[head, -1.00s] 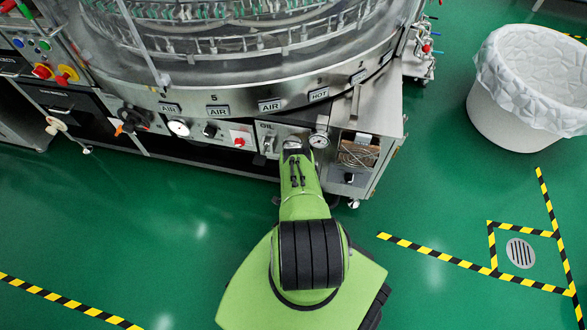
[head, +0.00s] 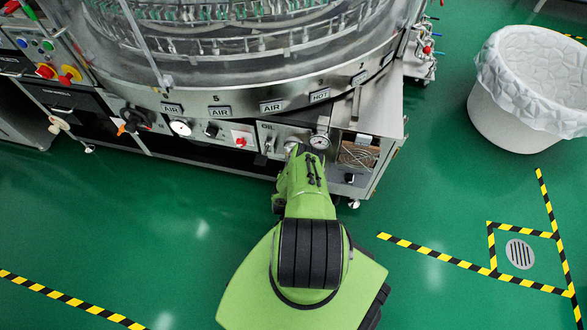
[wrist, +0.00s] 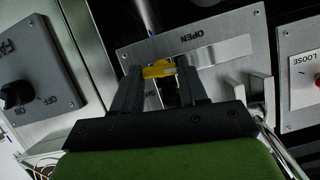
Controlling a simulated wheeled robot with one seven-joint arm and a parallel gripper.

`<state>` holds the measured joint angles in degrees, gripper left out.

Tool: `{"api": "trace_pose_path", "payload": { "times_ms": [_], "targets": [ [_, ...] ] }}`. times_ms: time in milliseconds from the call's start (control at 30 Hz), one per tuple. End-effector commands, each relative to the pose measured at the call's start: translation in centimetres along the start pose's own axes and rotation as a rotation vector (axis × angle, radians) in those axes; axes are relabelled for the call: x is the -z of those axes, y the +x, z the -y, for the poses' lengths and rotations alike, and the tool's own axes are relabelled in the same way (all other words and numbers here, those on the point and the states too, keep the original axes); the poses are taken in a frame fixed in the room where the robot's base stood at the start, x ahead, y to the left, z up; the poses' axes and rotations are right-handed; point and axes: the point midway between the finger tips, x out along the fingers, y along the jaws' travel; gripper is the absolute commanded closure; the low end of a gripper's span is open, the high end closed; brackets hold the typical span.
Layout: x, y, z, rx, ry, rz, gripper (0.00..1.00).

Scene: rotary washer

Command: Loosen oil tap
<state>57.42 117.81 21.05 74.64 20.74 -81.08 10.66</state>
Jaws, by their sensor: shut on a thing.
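The oil tap shows in the wrist view as a yellow handle (wrist: 158,69) in front of a grey metal plate marked OPEN, which appears upside down. My gripper (wrist: 160,75) has its two dark fingers on either side of the yellow handle and is shut on it. In the head view my gripper (head: 297,151) is at the washer's front panel, just right of the OIL label. My own green arm hides the tap and the fingertips there.
A pressure gauge (head: 319,142) sits close right of my gripper, and a red button (head: 240,142) is to the left. The wrist view shows a fan switch (wrist: 18,94) and a LOOSE label (wrist: 302,77). A white bin (head: 520,110) stands right on open green floor.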

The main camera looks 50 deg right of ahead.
Motion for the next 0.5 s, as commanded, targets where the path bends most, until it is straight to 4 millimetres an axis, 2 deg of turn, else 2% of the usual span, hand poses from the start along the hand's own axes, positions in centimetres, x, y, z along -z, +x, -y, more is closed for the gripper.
{"api": "trace_pose_path", "payload": {
  "times_ms": [500],
  "targets": [
    [-0.08,-0.03,0.05,-0.025,-0.062,0.001,0.88]
  ]
}}
